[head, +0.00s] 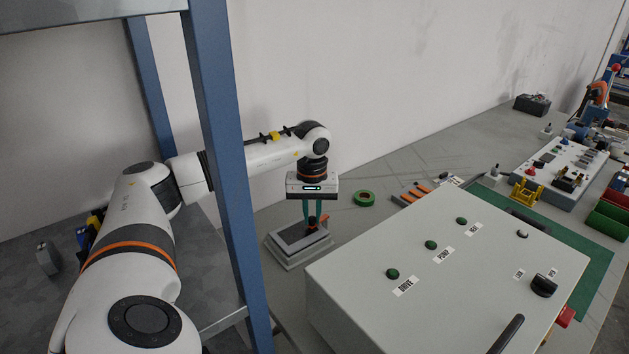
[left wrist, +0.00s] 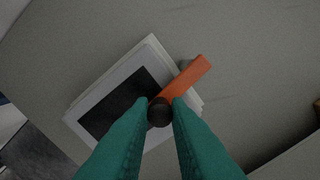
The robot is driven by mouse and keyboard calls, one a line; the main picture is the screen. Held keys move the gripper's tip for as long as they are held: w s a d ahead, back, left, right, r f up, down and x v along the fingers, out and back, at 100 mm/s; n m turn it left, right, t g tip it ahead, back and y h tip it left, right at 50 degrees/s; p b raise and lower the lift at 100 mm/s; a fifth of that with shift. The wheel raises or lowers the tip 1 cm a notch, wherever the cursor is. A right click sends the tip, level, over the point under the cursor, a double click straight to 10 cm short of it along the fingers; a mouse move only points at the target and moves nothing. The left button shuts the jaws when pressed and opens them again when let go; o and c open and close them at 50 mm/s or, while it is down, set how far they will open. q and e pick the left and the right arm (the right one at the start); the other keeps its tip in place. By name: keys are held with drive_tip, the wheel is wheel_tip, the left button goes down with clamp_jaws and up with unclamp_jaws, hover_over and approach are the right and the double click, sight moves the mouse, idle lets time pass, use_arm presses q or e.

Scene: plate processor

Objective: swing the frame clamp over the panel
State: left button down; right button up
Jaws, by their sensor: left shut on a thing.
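The panel (left wrist: 112,112) is a dark rectangle inside a pale frame (left wrist: 150,45); in the head view the frame (head: 298,262) rests on the bench behind the control box. The frame clamp (left wrist: 188,79) is an orange bar with a dark round knob (left wrist: 159,113) at one end. The bar crosses the frame's right side, and its knob end appears over the frame beside the dark panel. My left gripper (left wrist: 159,106), with teal fingers, is shut on the knob from above. It also shows in the head view (head: 312,222). My right gripper is not in view.
A large grey control box (head: 440,270) with green buttons stands close on the right. A green tape roll (head: 364,198) and orange-handled tools (head: 412,194) lie behind it. A blue post (head: 222,150) rises in front of my left arm. Bare bench lies around the tape roll.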

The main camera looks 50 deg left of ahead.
sight(311, 217)
use_arm(q)
drive_tip(key=shift+a+m, duration=0.2)
drive_tip(key=shift+m, duration=0.1)
drive_tip(key=c, duration=1.4)
unclamp_jaws()
drive_tip(key=shift+o, duration=0.2)
wheel_tip(311, 217, up, 12)
